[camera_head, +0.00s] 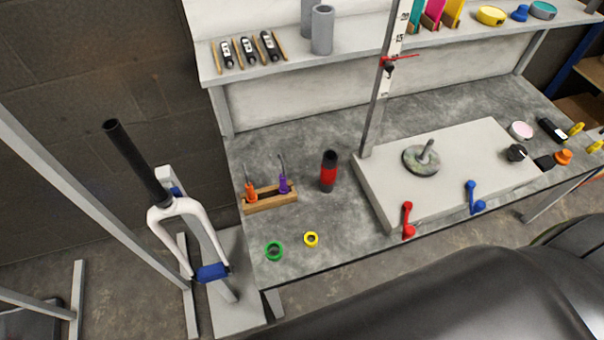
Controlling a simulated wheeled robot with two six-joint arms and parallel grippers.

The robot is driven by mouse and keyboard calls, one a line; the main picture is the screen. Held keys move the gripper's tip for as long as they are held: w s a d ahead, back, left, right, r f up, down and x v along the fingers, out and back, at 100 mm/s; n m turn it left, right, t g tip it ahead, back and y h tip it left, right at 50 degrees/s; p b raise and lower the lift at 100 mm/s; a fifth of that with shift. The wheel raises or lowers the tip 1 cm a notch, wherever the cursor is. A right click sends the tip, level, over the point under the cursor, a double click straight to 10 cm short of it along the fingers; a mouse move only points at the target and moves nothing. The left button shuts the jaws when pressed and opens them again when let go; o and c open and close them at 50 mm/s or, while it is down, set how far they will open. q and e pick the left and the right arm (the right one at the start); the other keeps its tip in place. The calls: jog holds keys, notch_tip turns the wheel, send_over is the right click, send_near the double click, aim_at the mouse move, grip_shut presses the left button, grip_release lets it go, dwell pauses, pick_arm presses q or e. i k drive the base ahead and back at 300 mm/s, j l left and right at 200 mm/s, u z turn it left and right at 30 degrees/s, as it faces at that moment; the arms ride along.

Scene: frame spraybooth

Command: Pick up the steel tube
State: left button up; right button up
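Two plain grey cylinders stand upright on the back shelf. The nearer grey tube (322,30) has an open top and looks most like a steel tube. The second grey tube (307,14) stands just behind it, partly hidden and cut by the top edge. A black cylinder with a red band (328,173) stands upright on the bench. A white fork (180,218) with a long black tube (135,160) is held in a stand left of the bench. Neither of my grippers is in view.
Left of the grey tubes lie several small black tools (249,50). The bench (285,135) holds a wooden rack (268,200), a green ring (274,251), a yellow ring (311,239) and a raised plate (395,215) with an upright scale (384,85).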

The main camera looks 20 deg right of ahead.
aim_at(330, 167)
jog(key=l+u, duration=0.35)
jog(key=l, duration=1.45)
jog(key=k, duration=0.05)
